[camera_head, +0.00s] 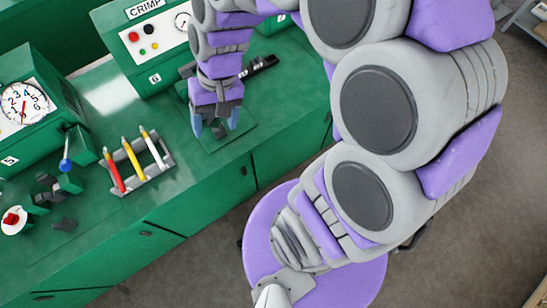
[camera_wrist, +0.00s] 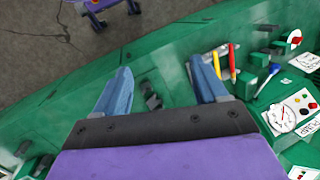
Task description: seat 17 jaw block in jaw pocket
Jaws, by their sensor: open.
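My gripper (camera_head: 215,127) points down over the green bench in front of the crimp machine marked 6. Its two blue fingers are apart. Small dark block-like pieces (camera_head: 218,131) lie on the bench below and between the fingers. In the wrist view my gripper (camera_wrist: 160,70) is open, and the dark pieces (camera_wrist: 152,99) show in the gap, nearer the left finger; no grip on them shows. I cannot read a 17 on them, nor tell which part is the jaw block and which is the jaw pocket.
A rack (camera_head: 140,165) with red, yellow and white-bodied tools stands left of my gripper. Machine 5 (camera_head: 28,105), a blue-knobbed lever (camera_head: 66,164) and a red button (camera_head: 12,218) are further left. A dark strip (camera_head: 258,67) lies behind, to the right. The bench front edge is close.

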